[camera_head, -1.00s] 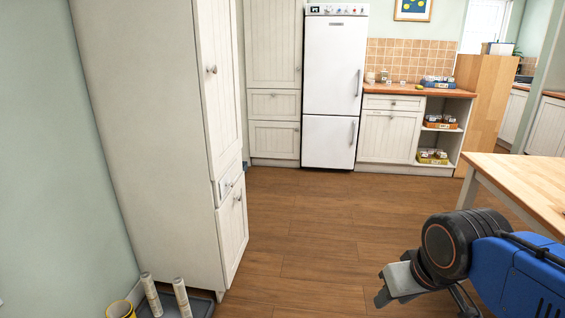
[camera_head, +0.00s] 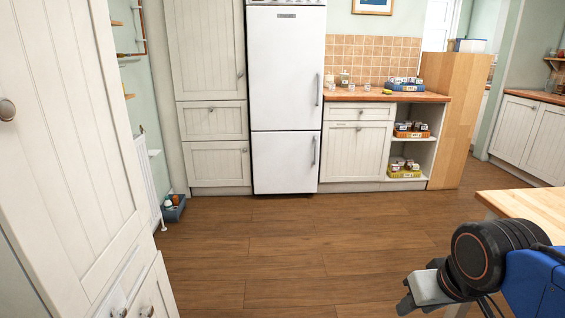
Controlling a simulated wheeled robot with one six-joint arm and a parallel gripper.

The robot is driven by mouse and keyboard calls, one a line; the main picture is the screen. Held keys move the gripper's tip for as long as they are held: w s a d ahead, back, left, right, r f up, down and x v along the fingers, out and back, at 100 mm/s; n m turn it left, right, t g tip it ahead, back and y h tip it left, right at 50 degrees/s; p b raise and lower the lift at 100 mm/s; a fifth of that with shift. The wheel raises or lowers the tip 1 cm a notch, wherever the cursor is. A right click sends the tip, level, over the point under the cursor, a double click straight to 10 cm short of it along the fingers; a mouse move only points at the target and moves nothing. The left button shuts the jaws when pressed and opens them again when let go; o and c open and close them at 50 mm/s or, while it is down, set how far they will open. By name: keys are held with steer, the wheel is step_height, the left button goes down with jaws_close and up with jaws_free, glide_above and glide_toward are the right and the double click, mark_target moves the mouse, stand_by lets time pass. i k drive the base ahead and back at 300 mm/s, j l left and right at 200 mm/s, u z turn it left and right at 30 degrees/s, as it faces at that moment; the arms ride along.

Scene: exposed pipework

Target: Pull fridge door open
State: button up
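The white fridge (camera_head: 286,100) stands against the far wall, left of the picture's middle. Its tall upper door (camera_head: 284,70) and shorter lower door (camera_head: 282,163) both look shut. The upper door has a vertical handle (camera_head: 318,90) near its right edge, and the lower door has a similar handle (camera_head: 314,151). My gripper (camera_head: 410,303) is at the lower right, far from the fridge and near the table. It is only partly in view, and its finger opening cannot be made out.
A tall cream cupboard (camera_head: 70,150) stands close on the left. A wooden table (camera_head: 530,212) is close on the right. A counter (camera_head: 385,96) with open shelves adjoins the fridge. A small crate (camera_head: 174,209) lies by the left wall. The wooden floor (camera_head: 270,245) between is clear.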

mark_target(286, 44)
steer(key=i+l+u, duration=0.1)
steer(key=i, duration=1.55)
